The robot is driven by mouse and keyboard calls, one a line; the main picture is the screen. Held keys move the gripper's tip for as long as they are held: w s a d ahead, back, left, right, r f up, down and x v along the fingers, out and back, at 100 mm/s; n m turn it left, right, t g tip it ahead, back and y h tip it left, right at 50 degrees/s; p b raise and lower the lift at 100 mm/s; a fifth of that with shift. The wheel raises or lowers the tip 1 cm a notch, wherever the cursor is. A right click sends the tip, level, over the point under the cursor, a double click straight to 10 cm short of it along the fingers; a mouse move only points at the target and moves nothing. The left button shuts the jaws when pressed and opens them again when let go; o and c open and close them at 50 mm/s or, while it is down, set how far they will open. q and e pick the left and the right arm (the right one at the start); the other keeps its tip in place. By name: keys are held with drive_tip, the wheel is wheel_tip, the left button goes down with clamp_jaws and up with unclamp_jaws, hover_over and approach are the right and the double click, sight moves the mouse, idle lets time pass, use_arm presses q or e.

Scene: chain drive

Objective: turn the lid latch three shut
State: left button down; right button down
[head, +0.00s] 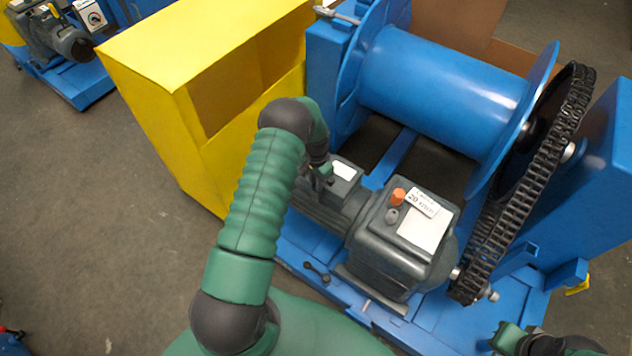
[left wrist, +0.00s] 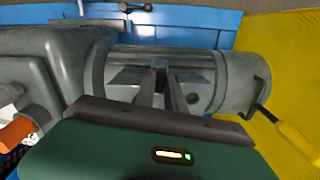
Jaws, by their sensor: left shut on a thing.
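The dark grey motor (head: 328,205) lies on the blue machine base, with a small box bearing a white label (head: 343,171) on top. My left gripper (head: 322,172) reaches down to this box, and my own wrist covers part of it. In the left wrist view the fingers (left wrist: 162,85) are close together, pointing down at the motor top (left wrist: 205,88). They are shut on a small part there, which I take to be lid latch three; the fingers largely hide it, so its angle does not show.
A gearbox (head: 405,240) with an orange cap (head: 398,195) stands right of the motor. A blue drum (head: 440,85) and black chain (head: 520,190) lie beyond. A yellow guard (head: 190,90) stands to the left. A small dark lever (head: 316,270) lies on the base.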

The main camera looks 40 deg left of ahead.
use_arm(q)
drive_tip(key=shift+w+r+n, duration=0.15)
drive_tip(key=shift+w+n, duration=0.05)
drive_tip(key=shift+n, duration=0.8)
drive_tip(key=shift+a, duration=0.1)
drive_tip(key=c, duration=1.7)
unclamp_jaws()
drive_tip(key=o, duration=0.3)
drive_tip(key=shift+s, duration=0.1)
wheel_tip(320, 180, up, 16)
drive_tip(key=p, duration=0.1)
drive_tip(key=shift+r, duration=0.25)
drive_tip(key=shift+p, duration=0.3)
